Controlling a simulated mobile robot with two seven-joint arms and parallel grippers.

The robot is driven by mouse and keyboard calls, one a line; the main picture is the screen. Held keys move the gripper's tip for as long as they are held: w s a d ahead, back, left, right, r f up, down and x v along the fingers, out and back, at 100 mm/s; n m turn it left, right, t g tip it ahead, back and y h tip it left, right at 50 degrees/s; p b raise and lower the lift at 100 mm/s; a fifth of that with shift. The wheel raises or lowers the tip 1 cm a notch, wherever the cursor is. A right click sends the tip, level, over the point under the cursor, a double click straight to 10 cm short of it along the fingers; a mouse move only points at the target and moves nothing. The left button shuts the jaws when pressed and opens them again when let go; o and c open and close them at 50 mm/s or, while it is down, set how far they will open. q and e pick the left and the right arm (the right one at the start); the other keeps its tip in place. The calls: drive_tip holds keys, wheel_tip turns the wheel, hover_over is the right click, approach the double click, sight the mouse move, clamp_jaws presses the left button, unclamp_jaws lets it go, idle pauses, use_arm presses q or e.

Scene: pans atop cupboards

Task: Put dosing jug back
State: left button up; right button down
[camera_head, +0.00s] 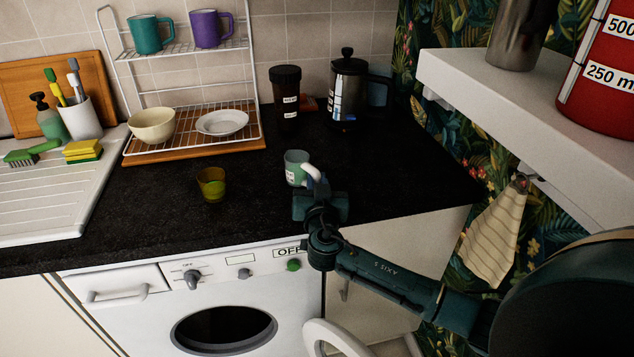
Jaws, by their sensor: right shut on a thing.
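A small pale green jug (293,168) with a white handle and a small white label stands upright on the black worktop, or just above it; I cannot tell which. My right gripper (314,184) is at its near right side, shut on it by the handle, and the fingers are partly hidden. A large red vessel (605,75) with a white 250 and 500 ml scale stands on the white shelf at the upper right, cut off by the picture edge. The frame does not settle which of the two is the dosing jug. My left gripper is not in view.
An amber glass (211,186) stands left of the green jug. The white shelf (500,92) overhangs the right side. The worktop right of the jug is clear.

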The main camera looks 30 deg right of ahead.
drive_tip(key=c, duration=1.4)
unclamp_jaws()
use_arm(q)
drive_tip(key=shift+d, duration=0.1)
